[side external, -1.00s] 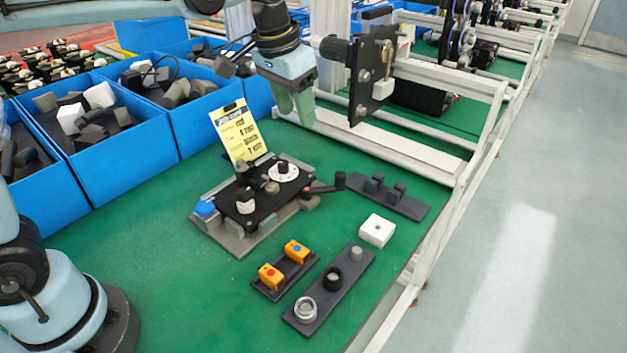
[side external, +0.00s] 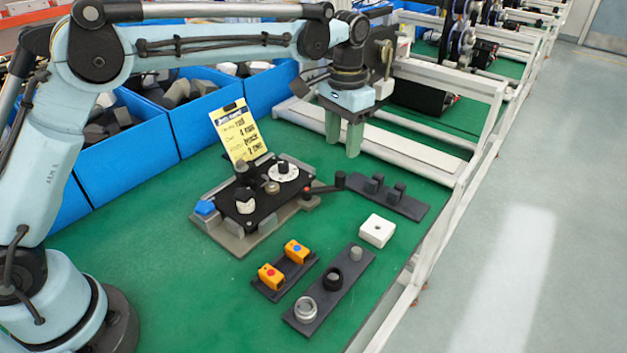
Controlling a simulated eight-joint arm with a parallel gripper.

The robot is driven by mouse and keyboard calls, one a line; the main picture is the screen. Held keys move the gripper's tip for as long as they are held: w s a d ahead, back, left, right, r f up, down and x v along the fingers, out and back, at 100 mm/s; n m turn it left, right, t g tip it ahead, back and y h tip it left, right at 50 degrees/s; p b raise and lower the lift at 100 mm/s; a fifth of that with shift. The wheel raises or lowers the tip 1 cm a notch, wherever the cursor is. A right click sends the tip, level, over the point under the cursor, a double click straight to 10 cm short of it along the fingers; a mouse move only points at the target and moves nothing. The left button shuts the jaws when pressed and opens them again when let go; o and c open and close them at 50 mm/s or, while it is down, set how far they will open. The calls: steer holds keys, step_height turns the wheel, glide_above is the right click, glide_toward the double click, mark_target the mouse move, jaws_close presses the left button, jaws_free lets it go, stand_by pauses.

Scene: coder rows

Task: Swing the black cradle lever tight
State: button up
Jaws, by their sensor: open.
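The black lever (side external: 325,186) sticks out from the right side of the fixture. It has a red pivot at its inner end and an upright black knob at its outer end, and it points right. The fixture's black plate (side external: 236,212) carries a white dial (side external: 281,171) and several knobs and sits on a grey base. My gripper (side external: 343,148) points down with its green fingers apart and nothing between them. In the picture its fingertips are just above the lever's knob, without touching it. The exact height and depth gap cannot be told.
A yellow card (side external: 238,133) stands behind the fixture. A black rack (side external: 395,202) with two posts, a white block (side external: 377,230), a strip with rings (side external: 325,303) and orange blocks (side external: 270,276) lie right and in front. Blue bins (side external: 120,165) and a white rail (side external: 400,155) stand behind.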

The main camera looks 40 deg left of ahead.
mark_target(341, 174)
step_height(341, 174, down, 8)
steer(key=shift+f, duration=0.25)
jaws_close()
stand_by(0.4)
